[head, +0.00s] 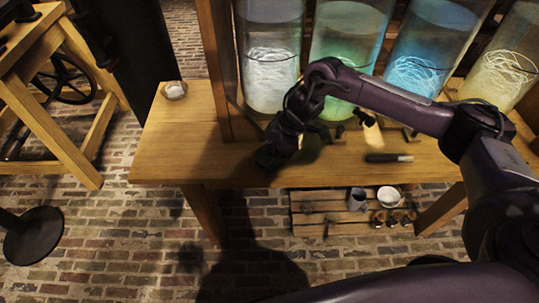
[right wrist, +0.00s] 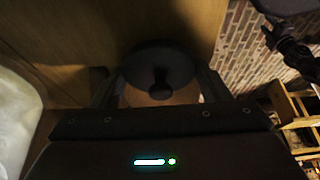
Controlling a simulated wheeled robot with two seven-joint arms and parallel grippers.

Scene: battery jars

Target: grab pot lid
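The pot lid is a dark round disc with a small knob (right wrist: 160,78), seen in the right wrist view above the wooden table. My right gripper (right wrist: 158,92) is open, with one finger on each side of the lid. I cannot tell whether the fingers touch it. In the head view my right gripper (head: 274,154) is low over the table's front edge, pointing down. The lid is mostly hidden by the gripper there. My left gripper is not seen in either view.
Several large glass jars with coiled wires, one of them green (head: 349,45), stand along the back of the table (head: 165,150). A small dish (head: 174,90) sits at the left corner. A dark rod (head: 389,158) lies to the right. A lower shelf (head: 320,218) holds cups.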

